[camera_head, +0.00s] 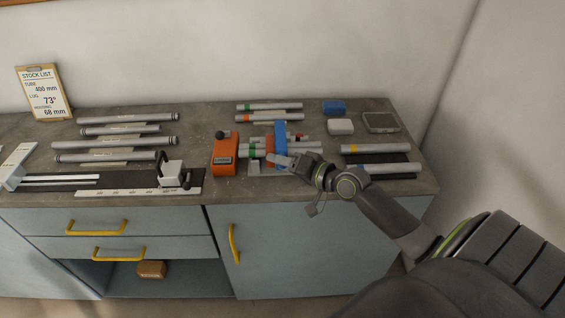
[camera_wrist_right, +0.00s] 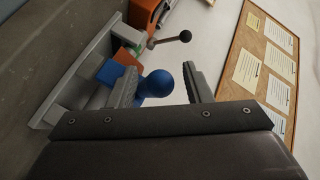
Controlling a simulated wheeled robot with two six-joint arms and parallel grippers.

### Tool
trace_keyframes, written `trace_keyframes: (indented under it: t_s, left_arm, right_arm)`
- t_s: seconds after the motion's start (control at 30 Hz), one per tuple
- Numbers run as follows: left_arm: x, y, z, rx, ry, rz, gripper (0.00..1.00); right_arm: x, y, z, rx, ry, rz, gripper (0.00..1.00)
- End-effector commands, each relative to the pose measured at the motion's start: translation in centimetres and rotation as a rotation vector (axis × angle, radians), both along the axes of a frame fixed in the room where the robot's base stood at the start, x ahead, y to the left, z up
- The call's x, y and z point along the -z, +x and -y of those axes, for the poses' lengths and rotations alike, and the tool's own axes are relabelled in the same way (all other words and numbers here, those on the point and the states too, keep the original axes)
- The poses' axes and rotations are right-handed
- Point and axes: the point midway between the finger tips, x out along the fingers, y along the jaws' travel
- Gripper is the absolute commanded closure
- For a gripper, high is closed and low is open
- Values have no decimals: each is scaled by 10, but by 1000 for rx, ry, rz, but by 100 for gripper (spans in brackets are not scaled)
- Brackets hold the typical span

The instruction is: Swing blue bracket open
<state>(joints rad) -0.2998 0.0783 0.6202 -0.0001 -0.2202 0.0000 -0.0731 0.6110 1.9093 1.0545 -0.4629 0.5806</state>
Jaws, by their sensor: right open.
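The blue bracket (camera_head: 281,138) stands upright across the tubes in the jig at the middle of the bench, with an orange piece beside it. In the wrist view its blue face (camera_wrist_right: 112,72) and a round blue knob (camera_wrist_right: 157,83) show. My right gripper (camera_head: 277,161) is at the near side of the bracket. In the wrist view the open fingers (camera_wrist_right: 161,88) stand either side of the knob; the left finger is close to it and a gap shows on the right. I cannot tell whether a finger touches it. My left gripper is not in view.
An orange block with a black-knobbed lever (camera_head: 225,150) stands just left of the jig. A rail with a ruler (camera_head: 110,192) runs along the left front.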

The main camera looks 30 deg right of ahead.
Motion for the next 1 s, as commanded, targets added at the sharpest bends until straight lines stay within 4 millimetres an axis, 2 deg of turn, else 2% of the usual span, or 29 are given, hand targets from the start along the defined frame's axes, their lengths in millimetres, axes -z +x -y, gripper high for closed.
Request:
trace_keyframes:
  t_s: [0.23, 0.5, 0.6, 0.83, 1.0]
  left_arm:
    - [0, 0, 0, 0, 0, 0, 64]
    - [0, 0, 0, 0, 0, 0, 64]
    - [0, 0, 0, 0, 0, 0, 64]
    - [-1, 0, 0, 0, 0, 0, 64]
    - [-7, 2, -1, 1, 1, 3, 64]
  right_arm:
    - [0, 0, 0, 0, 0, 0, 55]
    - [0, 0, 0, 0, -1, 0, 90]
    - [0, 0, 0, 0, -1, 0, 100]
    - [-2, 2, 0, 0, 0, -1, 100]
    - [-10, 15, 1, 1, 13, -23, 100]
